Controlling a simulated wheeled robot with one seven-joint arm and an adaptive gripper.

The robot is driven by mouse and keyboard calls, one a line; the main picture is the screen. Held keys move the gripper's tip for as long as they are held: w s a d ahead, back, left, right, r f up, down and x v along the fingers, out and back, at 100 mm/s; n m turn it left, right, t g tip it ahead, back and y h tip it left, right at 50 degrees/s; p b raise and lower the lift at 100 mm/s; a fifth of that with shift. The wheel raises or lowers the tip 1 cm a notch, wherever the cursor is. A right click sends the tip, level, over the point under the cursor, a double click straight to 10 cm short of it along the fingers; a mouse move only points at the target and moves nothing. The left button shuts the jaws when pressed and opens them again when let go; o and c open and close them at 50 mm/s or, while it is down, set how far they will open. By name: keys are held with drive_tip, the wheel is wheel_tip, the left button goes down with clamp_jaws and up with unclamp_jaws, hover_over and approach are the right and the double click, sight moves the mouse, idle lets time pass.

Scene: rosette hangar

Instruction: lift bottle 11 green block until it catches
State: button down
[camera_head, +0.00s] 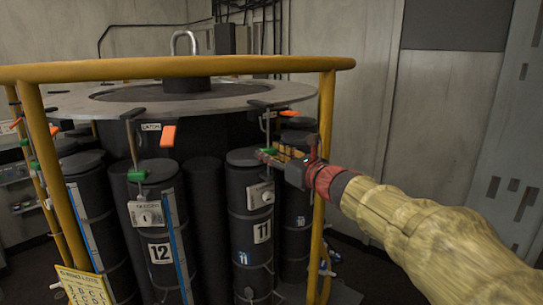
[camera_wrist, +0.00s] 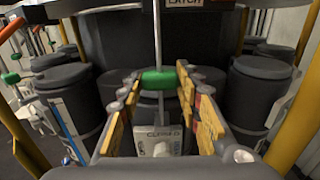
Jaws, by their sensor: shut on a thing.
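Bottle 11 (camera_head: 240,205) is a dark cylinder with a white "11" label, standing upright under the grey ring plate. Its green block (camera_wrist: 158,80) sits on a thin vertical rod (camera_wrist: 157,35). My gripper (camera_head: 270,153) reaches in from the right at the top of bottle 11. In the wrist view, my gripper's yellow-padded fingers (camera_wrist: 160,84) lie on both sides of the green block and are shut on it. In the head view the block is mostly hidden by the fingers. Whether the block has caught cannot be told.
A yellow rail (camera_head: 180,67) runs around the grey ring plate (camera_head: 230,96). A yellow post (camera_head: 325,140) stands close beside my gripper.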

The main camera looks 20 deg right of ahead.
wheel_tip(320, 180, up, 8)
drive_tip(key=p, duration=0.4)
drive_tip(key=shift+f+p, duration=0.2)
drive_tip(key=shift+p, duration=0.2)
idle(0.5)
drive_tip(key=c, duration=1.3)
unclamp_jaws()
drive_tip(key=shift+f, duration=0.15)
drive_tip(key=shift+o, duration=0.2)
drive_tip(key=shift+s, duration=0.1)
drive_tip(key=b+v, duration=0.1)
drive_tip(key=v, duration=0.8)
